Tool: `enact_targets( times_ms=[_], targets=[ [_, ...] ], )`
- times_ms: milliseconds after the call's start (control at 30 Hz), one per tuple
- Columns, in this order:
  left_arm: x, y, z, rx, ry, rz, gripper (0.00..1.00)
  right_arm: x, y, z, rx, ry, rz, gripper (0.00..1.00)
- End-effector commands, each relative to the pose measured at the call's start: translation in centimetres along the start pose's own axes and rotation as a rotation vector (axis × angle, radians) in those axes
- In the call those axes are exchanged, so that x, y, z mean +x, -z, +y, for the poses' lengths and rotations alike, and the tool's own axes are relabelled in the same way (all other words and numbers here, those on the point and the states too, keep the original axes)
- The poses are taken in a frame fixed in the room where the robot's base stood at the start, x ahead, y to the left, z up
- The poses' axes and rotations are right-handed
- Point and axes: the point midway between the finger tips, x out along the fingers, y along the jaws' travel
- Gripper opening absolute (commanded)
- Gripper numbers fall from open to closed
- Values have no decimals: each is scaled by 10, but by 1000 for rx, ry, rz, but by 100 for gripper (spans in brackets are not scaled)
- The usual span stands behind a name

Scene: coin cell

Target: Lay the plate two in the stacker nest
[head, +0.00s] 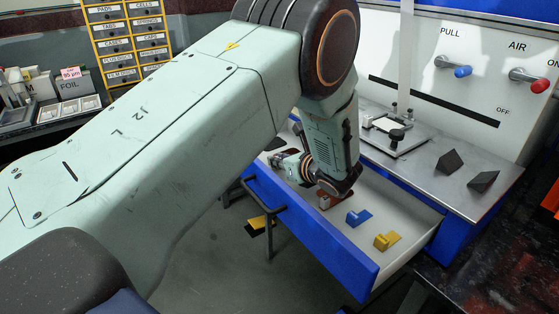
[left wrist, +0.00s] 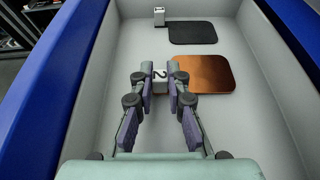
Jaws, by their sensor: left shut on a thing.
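Plate two is a copper-coloured flat plate (left wrist: 206,74) with a pale upright tab marked 2 (left wrist: 160,73) at its left edge in the left wrist view. My left gripper (left wrist: 160,82) is shut on this tab. I cannot tell whether the plate touches the drawer floor. A metal fixture with a dark knob (head: 396,136) stands on the bench behind the drawer; it may be the stacker nest. My right gripper is not in view.
Two dark wedge-shaped pieces (head: 450,161) (head: 483,180) stand on the bench. Blue and red knobs (head: 463,71) (head: 540,85) project from the back panel.

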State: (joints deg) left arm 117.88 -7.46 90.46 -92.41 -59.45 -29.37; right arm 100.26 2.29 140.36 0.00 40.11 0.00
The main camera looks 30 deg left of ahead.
Motion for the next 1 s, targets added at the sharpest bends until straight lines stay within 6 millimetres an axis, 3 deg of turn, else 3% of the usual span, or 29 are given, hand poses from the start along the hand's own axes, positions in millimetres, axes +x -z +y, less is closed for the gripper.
enact_targets(
  times_ms=[200,233,500,833,1000],
  targets=[
    [2,6,0,0,0,0,0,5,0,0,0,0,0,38],
    [2,6,0,0,0,0,16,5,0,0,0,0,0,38],
    [2,5,0,0,0,0,37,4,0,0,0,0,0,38],
    [1,3,0,0,0,0,37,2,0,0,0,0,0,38],
    [-24,1,-1,3,5,-3,37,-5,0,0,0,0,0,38]
  ],
)
